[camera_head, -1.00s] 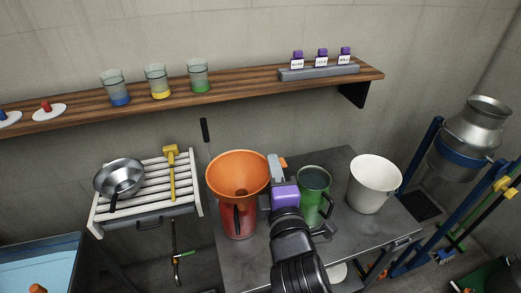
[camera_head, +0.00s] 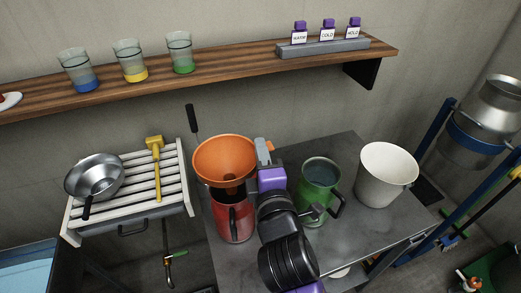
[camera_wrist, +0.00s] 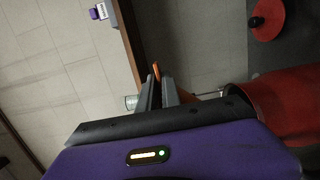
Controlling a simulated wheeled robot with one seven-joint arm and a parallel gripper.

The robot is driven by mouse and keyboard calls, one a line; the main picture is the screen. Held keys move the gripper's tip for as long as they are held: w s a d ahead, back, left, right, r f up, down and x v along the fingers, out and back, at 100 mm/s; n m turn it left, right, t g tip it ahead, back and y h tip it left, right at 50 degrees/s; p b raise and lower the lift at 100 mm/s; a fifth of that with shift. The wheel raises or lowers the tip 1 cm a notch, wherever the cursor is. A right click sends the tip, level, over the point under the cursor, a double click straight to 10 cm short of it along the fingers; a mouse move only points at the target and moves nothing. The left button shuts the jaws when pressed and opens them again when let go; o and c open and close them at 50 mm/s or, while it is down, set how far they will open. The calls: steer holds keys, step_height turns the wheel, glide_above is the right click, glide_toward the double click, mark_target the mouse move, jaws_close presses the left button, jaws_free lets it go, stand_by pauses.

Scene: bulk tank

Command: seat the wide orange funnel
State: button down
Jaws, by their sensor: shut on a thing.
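The wide orange funnel (camera_head: 222,152) is upright, mouth up, above the red jug (camera_head: 236,224) on the grey bench. My gripper (camera_head: 264,148) is at the funnel's right side, shut on an orange tab that shows beyond the fingers. In the wrist view, my fingers (camera_wrist: 162,84) close on a small orange piece (camera_wrist: 156,71), and a red body (camera_wrist: 285,105) fills the right side.
The green jug (camera_head: 318,186) stands right of my wrist, with a white bucket (camera_head: 386,176) beyond it. The shelf (camera_head: 220,68) with beakers runs behind.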

step_height(320, 180, down, 6)
steer(key=b, duration=0.4)
stand_by(0.3)
steer(key=c, duration=1.5)
jaws_free()
steer(key=shift+s+d+b, duration=0.25)
steer(key=shift+s+b, duration=0.15)
steer(key=shift+s, duration=1.55)
steer(key=shift+s+d+b, duration=0.2)
steer(key=shift+s+b, duration=0.2)
steer(key=shift+s, duration=1.55)
